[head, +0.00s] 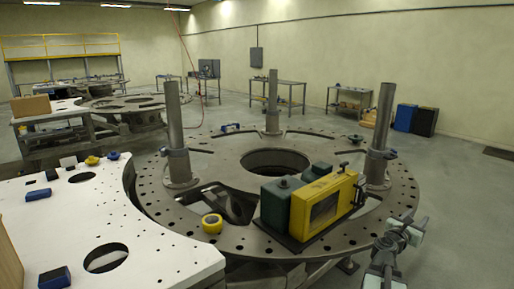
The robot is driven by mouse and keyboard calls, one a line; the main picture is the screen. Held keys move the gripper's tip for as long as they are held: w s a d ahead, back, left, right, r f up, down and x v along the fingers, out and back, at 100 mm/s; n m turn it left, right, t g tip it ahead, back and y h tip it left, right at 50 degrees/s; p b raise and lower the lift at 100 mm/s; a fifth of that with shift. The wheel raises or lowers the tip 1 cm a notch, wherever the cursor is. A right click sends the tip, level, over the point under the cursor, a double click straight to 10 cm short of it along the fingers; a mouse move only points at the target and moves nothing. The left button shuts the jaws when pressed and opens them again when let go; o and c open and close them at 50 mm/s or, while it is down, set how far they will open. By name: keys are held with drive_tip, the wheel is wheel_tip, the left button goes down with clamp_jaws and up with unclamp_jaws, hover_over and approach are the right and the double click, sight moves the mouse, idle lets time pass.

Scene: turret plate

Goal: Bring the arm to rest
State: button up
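My arm shows at the lower right in the head view, in front of the right rim of the round turret plate (166,206). My gripper (404,232) is at its upper end, small and grey. I cannot tell whether its fingers are open or shut, and I see nothing clearly held in it. I cannot tell whether it touches the plate's edge.
A yellow and green machine (318,208) and a yellow tape roll (212,223) sit on the plate. Upright posts (174,120) stand around it. A white perforated table (60,225) is at left. Grey floor (455,215) is clear at right.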

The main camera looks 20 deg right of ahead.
drive_tip(key=w+a+n+t+y, duration=0.6)
drive_tip(key=w+a+n+t, duration=0.3)
drive_tip(key=w+a+n, duration=0.8)
drive_tip(key=w+a+f+n+y, duration=0.4)
drive_tip(key=w+a+n+y, duration=0.15)
drive_tip(key=a, duration=0.55)
drive_tip(key=w+a+f+n+y, duration=0.3)
drive_tip(key=w+a+n+y, duration=0.3)
drive_tip(key=a, duration=0.4)
drive_tip(key=s+a+f+n+g+y, duration=0.1)
drive_tip(key=s+a+f+n+g, duration=0.15)
drive_tip(key=a+f+n, duration=0.45)
drive_tip(key=s+a+f+n+g+y, duration=0.2)
drive_tip(key=a+f+n+g, duration=0.15)
drive_tip(key=a, duration=0.65)
drive_tip(key=s+a+f+n+g+h, duration=0.1)
drive_tip(key=s+a+f+n+g, duration=0.2)
drive_tip(key=s+n, duration=0.3)
drive_tip(key=s+a+f+n+g+h, duration=0.2)
drive_tip(key=s+a+n+g, duration=0.3)
drive_tip(key=s, duration=0.3)
drive_tip(key=shift+s+f+n, duration=0.35)
drive_tip(key=shift+f+n, duration=0.05)
drive_tip(key=shift+f, duration=0.25)
